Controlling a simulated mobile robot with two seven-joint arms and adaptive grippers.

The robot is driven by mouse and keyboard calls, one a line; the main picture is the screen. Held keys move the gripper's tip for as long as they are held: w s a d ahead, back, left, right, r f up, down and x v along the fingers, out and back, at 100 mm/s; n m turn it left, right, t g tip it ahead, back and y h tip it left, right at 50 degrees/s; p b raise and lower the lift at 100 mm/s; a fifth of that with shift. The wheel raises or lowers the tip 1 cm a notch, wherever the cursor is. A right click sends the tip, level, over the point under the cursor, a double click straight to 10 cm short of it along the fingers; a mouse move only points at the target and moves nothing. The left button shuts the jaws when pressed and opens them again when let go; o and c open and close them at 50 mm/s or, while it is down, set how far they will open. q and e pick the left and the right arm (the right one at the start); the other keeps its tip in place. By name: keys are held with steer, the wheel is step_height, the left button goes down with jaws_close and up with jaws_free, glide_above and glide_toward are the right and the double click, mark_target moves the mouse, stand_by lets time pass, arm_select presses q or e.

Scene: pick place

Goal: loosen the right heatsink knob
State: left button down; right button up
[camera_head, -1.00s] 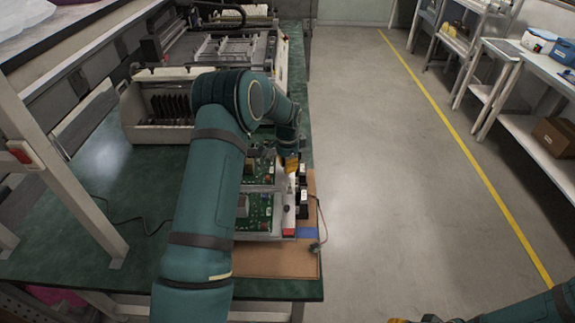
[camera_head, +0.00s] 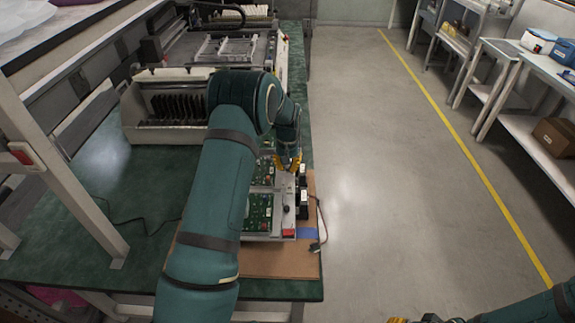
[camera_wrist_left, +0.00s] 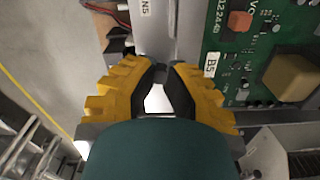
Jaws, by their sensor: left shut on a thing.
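My left gripper (camera_head: 288,163) reaches down over the far end of the test fixture (camera_head: 283,234) on the workbench. In the left wrist view its yellow, black-padded fingers (camera_wrist_left: 160,80) are closed in on a small dark piece, seemingly the heatsink knob (camera_wrist_left: 158,73). The fingers and pads hide most of it, so its turn cannot be seen. A metal plate (camera_wrist_left: 187,35) and a green circuit board (camera_wrist_left: 262,50) lie beside the fingers. My right gripper (camera_head: 430,319) shows only in part at the bottom edge, and its fingertips are unclear.
Green circuit boards (camera_head: 258,212) and black blocks (camera_head: 303,207) sit on the fixture, on a brown board (camera_head: 270,262). A white rack (camera_head: 160,136) stands behind my left arm. Open floor (camera_head: 400,180) lies to the right.

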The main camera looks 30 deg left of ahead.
arm_select(q)
steer(key=n+p, duration=0.1)
steer(key=n, duration=0.5)
steer(key=shift+s+n, duration=0.1)
steer(key=shift+n, duration=0.2)
steer(key=n+p, duration=0.1)
steer(key=n, duration=0.4)
steer(key=n+p, duration=0.1)
steer(key=n, duration=0.5)
steer(key=shift+n, duration=0.3)
steer(key=shift+n+p, duration=0.85)
steer(key=shift+n, duration=1.75)
steer(key=c, duration=0.9)
jaws_free()
